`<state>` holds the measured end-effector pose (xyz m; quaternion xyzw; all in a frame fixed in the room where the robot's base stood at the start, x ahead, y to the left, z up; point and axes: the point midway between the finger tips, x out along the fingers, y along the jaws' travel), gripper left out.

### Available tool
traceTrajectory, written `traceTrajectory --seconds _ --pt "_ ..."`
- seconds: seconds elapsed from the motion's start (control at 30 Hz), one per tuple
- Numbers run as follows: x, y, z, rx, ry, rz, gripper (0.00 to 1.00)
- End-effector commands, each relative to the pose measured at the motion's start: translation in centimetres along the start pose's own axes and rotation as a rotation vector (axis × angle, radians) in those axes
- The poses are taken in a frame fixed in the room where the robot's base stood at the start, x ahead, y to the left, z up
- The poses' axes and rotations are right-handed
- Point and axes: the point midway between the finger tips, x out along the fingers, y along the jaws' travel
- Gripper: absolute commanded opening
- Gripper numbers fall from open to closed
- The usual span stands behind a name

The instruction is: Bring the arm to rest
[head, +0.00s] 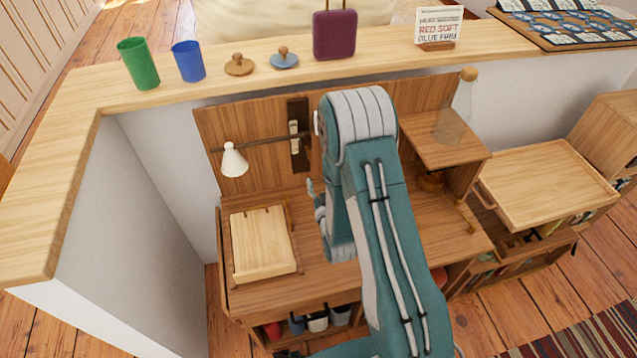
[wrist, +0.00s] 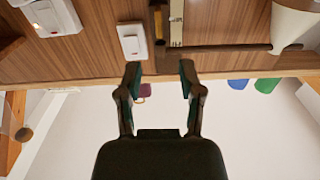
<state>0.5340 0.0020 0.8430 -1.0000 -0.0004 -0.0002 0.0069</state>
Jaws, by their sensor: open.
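My teal and grey arm (head: 385,230) is bent over the wooden desk (head: 345,275). My gripper (wrist: 160,78) is open in the wrist view, with two dark fingers spread apart and nothing between them. In the head view, only a bit of my gripper (head: 314,192) shows left of the arm, above the desk; the rest is hidden behind the arm.
A pale board (head: 263,243) lies at the desk's left. Cups, knobbed lids and a purple case (head: 335,34) stand on the ledge (head: 200,88). A bottle (head: 462,95) stands right of the arm. The wrist view shows a white switch (wrist: 132,42) on the panel.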

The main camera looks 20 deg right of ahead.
Motion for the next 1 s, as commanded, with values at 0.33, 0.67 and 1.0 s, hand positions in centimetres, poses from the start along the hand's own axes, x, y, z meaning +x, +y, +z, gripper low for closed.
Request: traceTrajectory --seconds 0.33,0.67,1.0 --pt "0.0 0.0 0.0 0.0 0.0 0.0 0.49" --pt "1.0 0.0 -2.2 -0.001 -0.05 0.001 0.49" --pt "1.8 -0.1 -8.2 -0.003 -0.237 0.003 0.49"
